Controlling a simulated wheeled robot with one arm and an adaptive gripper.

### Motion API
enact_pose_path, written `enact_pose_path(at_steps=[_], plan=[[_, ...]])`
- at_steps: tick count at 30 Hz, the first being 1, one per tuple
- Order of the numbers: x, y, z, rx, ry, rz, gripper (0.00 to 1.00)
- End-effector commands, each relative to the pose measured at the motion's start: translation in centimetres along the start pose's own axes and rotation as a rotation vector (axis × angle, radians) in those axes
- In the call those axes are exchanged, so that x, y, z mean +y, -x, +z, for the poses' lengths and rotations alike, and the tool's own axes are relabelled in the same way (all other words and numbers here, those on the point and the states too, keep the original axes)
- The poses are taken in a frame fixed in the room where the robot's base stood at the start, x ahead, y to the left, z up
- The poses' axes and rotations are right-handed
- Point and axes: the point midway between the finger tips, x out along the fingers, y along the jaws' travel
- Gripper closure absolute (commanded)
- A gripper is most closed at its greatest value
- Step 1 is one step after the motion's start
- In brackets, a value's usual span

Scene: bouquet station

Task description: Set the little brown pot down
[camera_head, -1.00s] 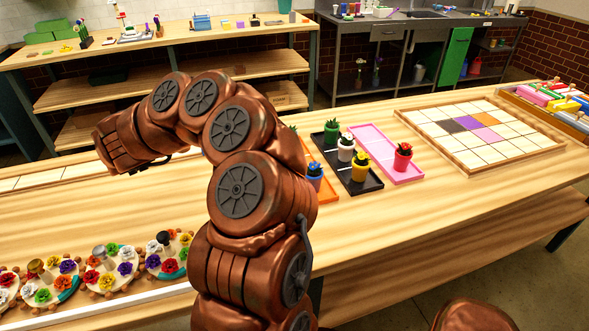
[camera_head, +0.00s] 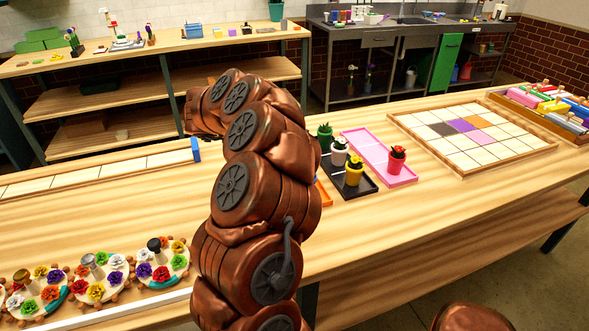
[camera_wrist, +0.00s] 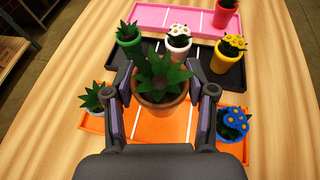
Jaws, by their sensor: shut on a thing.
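The little brown pot (camera_wrist: 160,104) with a dark green leafy plant (camera_wrist: 162,72) is between the fingers of my gripper (camera_wrist: 160,92) in the wrist view. My gripper is shut on it, one finger on each side. The pot appears over the middle section of the orange tray (camera_wrist: 160,131), between a white pot (camera_wrist: 97,100) at left and a blue pot (camera_wrist: 231,128) at right. I cannot tell whether its base touches the tray. In the head view my arm hides the gripper and the brown pot, and most of the orange tray.
Beyond it, the black tray (camera_wrist: 204,58) holds green (camera_wrist: 128,46), white (camera_wrist: 178,40) and yellow (camera_wrist: 226,60) pots close to my fingers. A red pot (camera_wrist: 224,14) stands on the pink tray (camera_wrist: 150,14). A tile grid (camera_head: 500,148) lies right; flower discs (camera_head: 97,281) lie left.

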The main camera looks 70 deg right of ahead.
Motion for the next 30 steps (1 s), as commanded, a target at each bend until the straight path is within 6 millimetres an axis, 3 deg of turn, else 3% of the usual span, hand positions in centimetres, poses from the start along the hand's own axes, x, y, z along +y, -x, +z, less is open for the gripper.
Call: enact_pose_path(at_steps=[10, 30], plan=[[-0.1, -1.8, -4.2, -0.002, 0.005, -0.004, 0.96], [-0.1, -3.6, -8.7, -0.002, 0.002, -0.001, 0.96]])
